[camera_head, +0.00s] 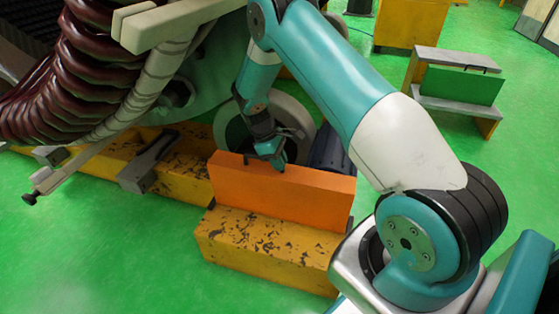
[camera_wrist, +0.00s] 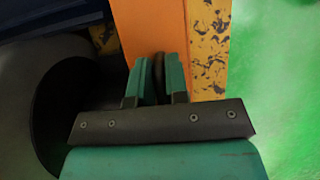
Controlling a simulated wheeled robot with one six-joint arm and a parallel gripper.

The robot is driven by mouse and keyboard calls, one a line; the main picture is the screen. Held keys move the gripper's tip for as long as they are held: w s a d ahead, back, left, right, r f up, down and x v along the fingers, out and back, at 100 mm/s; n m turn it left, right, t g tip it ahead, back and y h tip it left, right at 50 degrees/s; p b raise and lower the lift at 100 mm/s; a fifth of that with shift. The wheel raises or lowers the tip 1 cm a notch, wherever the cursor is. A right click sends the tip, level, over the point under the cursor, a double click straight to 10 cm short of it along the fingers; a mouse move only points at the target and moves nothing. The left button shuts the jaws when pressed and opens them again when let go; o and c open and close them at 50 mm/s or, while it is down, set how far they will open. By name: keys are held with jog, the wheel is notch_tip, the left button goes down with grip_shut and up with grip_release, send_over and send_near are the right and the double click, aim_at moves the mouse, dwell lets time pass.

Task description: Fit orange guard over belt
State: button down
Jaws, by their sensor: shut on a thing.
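The orange guard (camera_head: 280,192) is a flat-sided orange box shape in the middle of the head view. It stands upright behind a chipped yellow block and in front of a grey wheel (camera_head: 305,117). My gripper (camera_head: 272,160) is at the guard's top edge and shut on it, seemingly by a small dark handle. In the wrist view my gripper's teal fingers (camera_wrist: 160,80) close around that dark piece, with the orange guard (camera_wrist: 150,25) beyond them. I cannot make out the belt; the guard and my arm may hide it.
The worn yellow block (camera_head: 265,240) lies in front of the guard, and a yellow beam (camera_head: 185,175) runs left. A dark cylinder, perhaps a motor (camera_head: 330,150), is behind on the right. Thick maroon coils (camera_head: 75,85) hang at upper left. Green floor is open at lower left.

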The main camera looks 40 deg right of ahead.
jog(key=shift+f, duration=0.9)
dwell(0.5)
jog(key=c, duration=1)
grip_release()
jog(key=shift+f+b, duration=0.1)
jog(key=shift+b, duration=0.2)
jog(key=shift+c, duration=0.2)
jog(key=p+v, duration=0.5)
jog(key=v, duration=1.2)
jog(key=shift+r, duration=0.3)
jog(key=shift+d, duration=0.15)
